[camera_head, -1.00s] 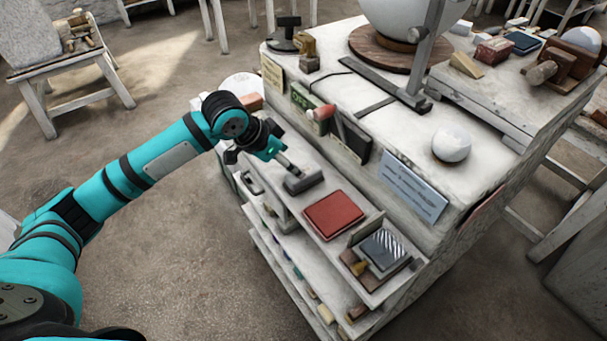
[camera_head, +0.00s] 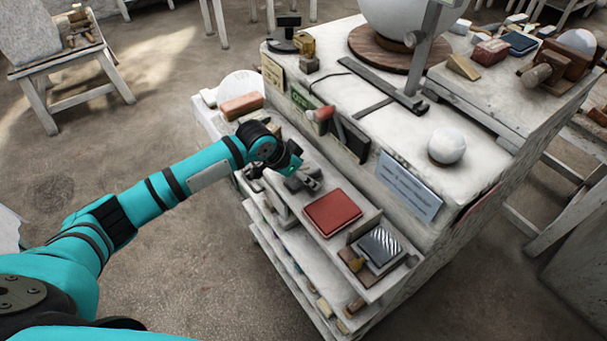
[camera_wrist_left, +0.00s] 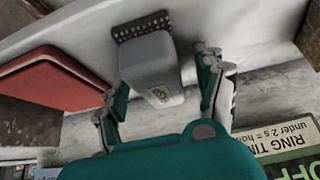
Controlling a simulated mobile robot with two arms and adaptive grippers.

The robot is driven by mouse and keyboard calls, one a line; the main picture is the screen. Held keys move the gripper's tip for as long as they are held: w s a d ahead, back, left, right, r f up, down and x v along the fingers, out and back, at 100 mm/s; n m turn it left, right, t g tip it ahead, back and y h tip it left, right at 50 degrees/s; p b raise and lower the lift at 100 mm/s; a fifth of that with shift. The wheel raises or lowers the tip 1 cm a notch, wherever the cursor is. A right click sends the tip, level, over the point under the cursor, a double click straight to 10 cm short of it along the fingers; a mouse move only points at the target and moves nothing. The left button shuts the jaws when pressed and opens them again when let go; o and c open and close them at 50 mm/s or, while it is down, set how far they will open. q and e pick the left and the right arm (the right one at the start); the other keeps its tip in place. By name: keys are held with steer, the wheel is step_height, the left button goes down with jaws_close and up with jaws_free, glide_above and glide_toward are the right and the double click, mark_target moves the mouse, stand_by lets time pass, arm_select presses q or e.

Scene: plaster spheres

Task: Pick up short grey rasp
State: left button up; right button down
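A short grey block with a dark, studded strip along one end, which I take for the short grey rasp (camera_wrist_left: 150,62), lies on the pale shelf. In the left wrist view it sits between the two spread fingers of my left gripper (camera_wrist_left: 163,88), with gaps on both sides. In the head view my left gripper (camera_head: 312,180) is low over the shelf, just behind the red pad. There the gripper and wrist hide most of the grey rasp (camera_head: 296,184). My right gripper is in neither view.
The red pad (camera_head: 332,213) lies close in front of the gripper, with a tray holding a striped metal block (camera_head: 380,246) beyond it. A red-headed tool (camera_head: 320,115) and a blue-grey sign (camera_head: 409,186) are on the cabinet face. A brick (camera_head: 241,106) lies behind the wrist.

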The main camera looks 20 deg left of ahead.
mark_target(306, 170)
arm_select(q)
jaws_close()
steer(key=shift+r, duration=0.15)
steer(key=shift+w+r, duration=0.1)
steer(key=shift+r, duration=0.35)
steer(key=b+v, duration=0.1)
steer(key=v, duration=0.1)
steer(key=shift+d+r+b, duration=0.2)
steer(key=shift+r+b, duration=0.15)
steer(key=shift+b, duration=0.05)
steer(key=s+a+r+b, duration=0.1)
steer(key=s+a+b, duration=0.2)
steer(key=s, duration=1.2)
steer(key=shift+r, duration=0.3)
